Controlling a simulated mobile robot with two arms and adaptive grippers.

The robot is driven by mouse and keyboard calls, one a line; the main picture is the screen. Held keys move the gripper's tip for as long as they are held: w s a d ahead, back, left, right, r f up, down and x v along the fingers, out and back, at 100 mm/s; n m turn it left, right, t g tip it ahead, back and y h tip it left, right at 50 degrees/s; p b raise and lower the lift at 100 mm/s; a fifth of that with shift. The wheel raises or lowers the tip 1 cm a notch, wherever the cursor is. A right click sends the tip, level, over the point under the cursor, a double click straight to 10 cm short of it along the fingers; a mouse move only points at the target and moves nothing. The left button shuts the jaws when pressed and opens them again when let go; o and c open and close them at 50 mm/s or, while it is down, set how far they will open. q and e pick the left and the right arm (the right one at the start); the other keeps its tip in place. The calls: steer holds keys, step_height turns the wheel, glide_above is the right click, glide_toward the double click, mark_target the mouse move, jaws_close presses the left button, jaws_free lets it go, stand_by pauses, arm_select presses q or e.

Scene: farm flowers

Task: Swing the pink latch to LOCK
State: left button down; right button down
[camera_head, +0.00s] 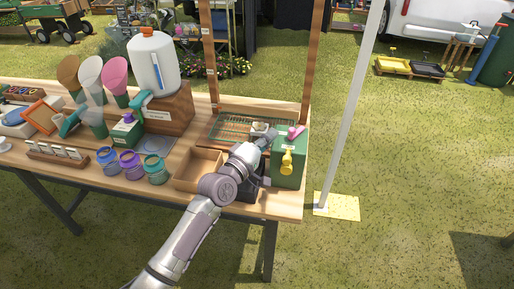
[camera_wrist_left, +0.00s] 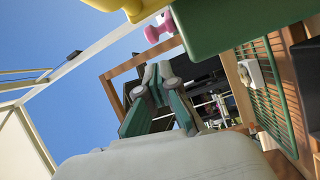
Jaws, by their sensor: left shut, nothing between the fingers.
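The pink latch (camera_head: 296,131) sits on top of a green box (camera_head: 289,172) at the right end of the table. It also shows at the top of the left wrist view (camera_wrist_left: 160,27), beside the box's underside edge. A yellow handle (camera_head: 287,161) is on the box's front face. My left gripper (camera_head: 267,138) is just left of the box, near its upper part, partly hidden by its own wrist. In the left wrist view its fingers (camera_wrist_left: 154,75) are shut and empty, apart from the latch. The LOCK marking cannot be made out. My right gripper is not in view.
A wire grid tray (camera_head: 228,127) lies behind my left gripper, inside an upright wooden frame (camera_head: 310,60). A wooden box (camera_head: 197,168) stands to the left. Jars (camera_head: 131,164) and a white jug (camera_head: 154,65) are further left. A white pole (camera_head: 352,100) rises right of the table.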

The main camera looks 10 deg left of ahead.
arm_select(q)
steer(key=v, duration=0.7)
steer(key=shift+s, duration=0.35)
